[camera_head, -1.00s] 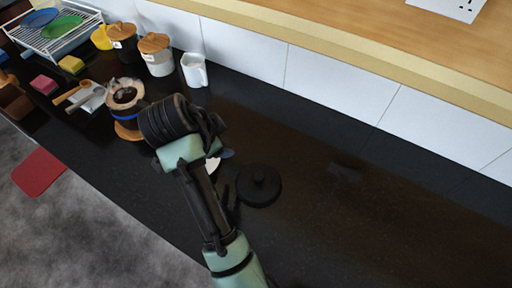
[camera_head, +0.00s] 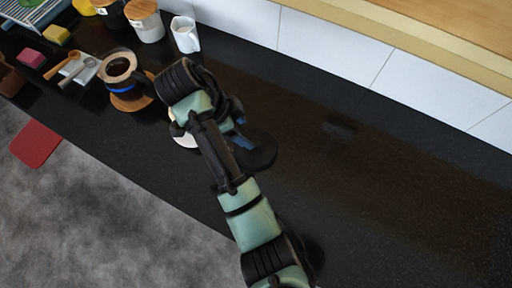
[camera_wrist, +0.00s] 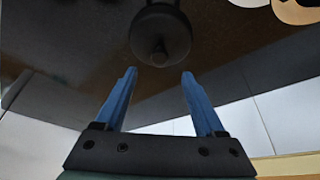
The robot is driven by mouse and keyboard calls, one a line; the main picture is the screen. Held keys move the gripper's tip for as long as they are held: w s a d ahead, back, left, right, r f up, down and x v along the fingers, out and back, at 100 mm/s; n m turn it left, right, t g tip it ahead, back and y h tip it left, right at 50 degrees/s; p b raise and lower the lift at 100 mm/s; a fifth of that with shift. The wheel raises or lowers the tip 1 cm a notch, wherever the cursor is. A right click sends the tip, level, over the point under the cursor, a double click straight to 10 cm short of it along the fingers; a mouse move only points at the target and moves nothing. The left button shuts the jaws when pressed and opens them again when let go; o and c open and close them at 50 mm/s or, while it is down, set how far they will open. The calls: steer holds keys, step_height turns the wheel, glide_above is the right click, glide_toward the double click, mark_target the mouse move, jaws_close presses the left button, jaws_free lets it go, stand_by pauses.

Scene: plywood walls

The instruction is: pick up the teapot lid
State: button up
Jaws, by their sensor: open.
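The teapot lid, a dark round disc with a knob, lies on the black counter (camera_head: 330,190), partly behind my arm; its visible part (camera_head: 262,153) is right of my wrist. In the wrist view the lid (camera_wrist: 178,32) is at top centre with its knob toward the camera. My gripper (camera_wrist: 160,72) is open and empty, its blue fingers apart, with the knob in line with the gap between them. In the head view the blue fingers (camera_head: 240,138) show just beside the lid. I cannot tell the exact height of the fingertips above it.
A white round dish (camera_head: 182,138) sits left of the lid, partly hidden by my arm. A dark pot (camera_head: 119,68) stands on a wooden coaster further left. A white mug (camera_head: 185,35) and canisters stand by the tiled wall. The counter to the right is clear.

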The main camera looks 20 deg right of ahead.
mark_target(256, 141)
steer(key=shift+p+x, duration=0.9)
steer(key=shift+x, duration=2.6)
steer(key=shift+c, duration=0.3)
jaws_close()
